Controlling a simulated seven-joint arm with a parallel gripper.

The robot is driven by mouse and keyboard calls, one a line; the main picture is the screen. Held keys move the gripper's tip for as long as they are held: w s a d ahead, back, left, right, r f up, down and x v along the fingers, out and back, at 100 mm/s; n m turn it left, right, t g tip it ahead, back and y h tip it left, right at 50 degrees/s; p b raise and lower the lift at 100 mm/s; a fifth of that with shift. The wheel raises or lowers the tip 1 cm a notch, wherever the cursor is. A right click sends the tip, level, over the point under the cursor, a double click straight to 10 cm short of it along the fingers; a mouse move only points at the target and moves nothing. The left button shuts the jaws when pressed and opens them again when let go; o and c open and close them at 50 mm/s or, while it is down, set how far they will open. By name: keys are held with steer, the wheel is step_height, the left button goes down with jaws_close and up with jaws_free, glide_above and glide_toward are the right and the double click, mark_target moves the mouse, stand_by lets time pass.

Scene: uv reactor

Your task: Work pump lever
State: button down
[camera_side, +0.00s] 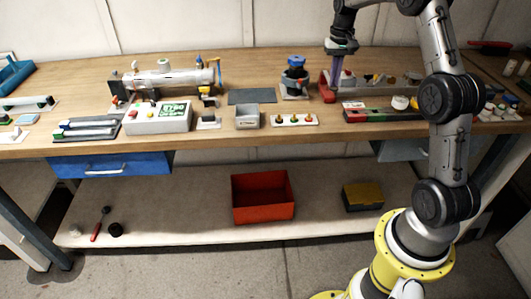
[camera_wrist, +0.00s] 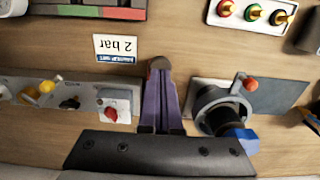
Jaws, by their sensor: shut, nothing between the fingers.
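My gripper (camera_side: 335,86) points down over the right half of the bench, its purple fingers shut and empty. In the wrist view the closed fingers (camera_wrist: 160,75) end near a small "2 bar" card (camera_wrist: 120,48). A dark round valve-like device (camera_wrist: 214,108) with a blue knob (camera_wrist: 241,139) and a red-tipped handle (camera_wrist: 249,84) stands to their right, apart from them. The same device shows in the side view (camera_side: 296,80), left of my gripper. I cannot tell for sure which part is the pump lever. A red part (camera_side: 325,88) is close beside my fingertips; whether they touch is unclear.
A grey panel (camera_wrist: 60,96) with yellow, black and red controls lies left of the fingers. Bare wood separates several of these.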

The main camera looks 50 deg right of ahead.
steer(key=shift+r, duration=2.3)
steer(key=shift+a, duration=0.1)
steer(key=s+a+r+n+t, duration=0.1)
steer(key=s+a+r, duration=0.2)
steer(key=a, duration=0.3)
steer(key=s+a+r+n+t+h, duration=0.1)
steer(key=s+a+r+n, duration=0.15)
steer(key=a, duration=0.35)
steer(key=s+a+r+n+t, duration=0.1)
steer(key=s+a+r, duration=0.25)
steer(key=a, duration=0.35)
steer(key=s+a+f+n+t, duration=0.1)
steer(key=s+a+f+n, duration=0.1)
steer(key=s+a, duration=0.3)
steer(key=s+a+f+n+t+y, duration=0.1)
steer(key=s+a, duration=0.4)
steer(key=s, duration=0.5)
steer(key=shift+a+f+n+t, duration=0.3)
steer(key=shift+f+n, duration=0.45)
